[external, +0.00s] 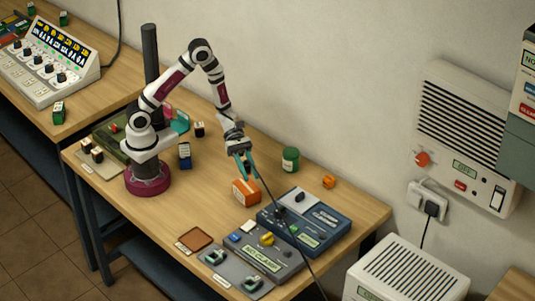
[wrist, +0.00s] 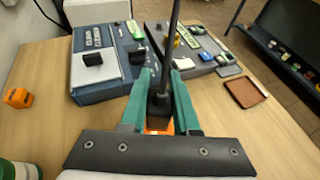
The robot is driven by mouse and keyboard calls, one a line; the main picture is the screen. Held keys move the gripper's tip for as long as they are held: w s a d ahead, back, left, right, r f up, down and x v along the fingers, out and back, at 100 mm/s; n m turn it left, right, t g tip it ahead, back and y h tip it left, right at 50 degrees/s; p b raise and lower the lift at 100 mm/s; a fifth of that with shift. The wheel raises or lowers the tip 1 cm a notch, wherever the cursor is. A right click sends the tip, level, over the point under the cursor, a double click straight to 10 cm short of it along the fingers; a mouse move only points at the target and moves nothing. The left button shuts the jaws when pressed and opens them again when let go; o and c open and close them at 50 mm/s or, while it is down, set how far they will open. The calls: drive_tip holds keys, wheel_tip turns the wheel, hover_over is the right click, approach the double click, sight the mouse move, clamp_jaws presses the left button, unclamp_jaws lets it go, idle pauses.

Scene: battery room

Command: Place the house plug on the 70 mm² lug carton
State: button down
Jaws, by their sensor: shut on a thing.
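My gripper (external: 246,175) has teal fingers and points down over the table. In the wrist view the fingers (wrist: 159,95) are shut on a black plug (wrist: 158,106), whose dark cable rises from it. In the external view the cable runs down to the right, past the table edge. An orange carton (external: 246,192) with a pale label stands right below the fingertips. In the wrist view only a strip of orange (wrist: 158,131) shows under the plug. Its label is too small to read, and I cannot tell whether the plug touches it.
A blue device (external: 304,221) and a grey panel (external: 250,257) stand at the right front. A brown tray (external: 194,239) lies by the front edge. A green can (external: 290,159) and a small orange object (external: 328,182) are behind. A blue box (external: 185,155) stands near my base.

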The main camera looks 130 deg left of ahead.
wheel_tip(320, 180, down, 3)
drive_tip(key=shift+f, duration=0.15)
drive_tip(key=shift+f, duration=0.15)
drive_tip(key=c, duration=0.7)
unclamp_jaws()
drive_tip(key=shift+o, duration=0.2)
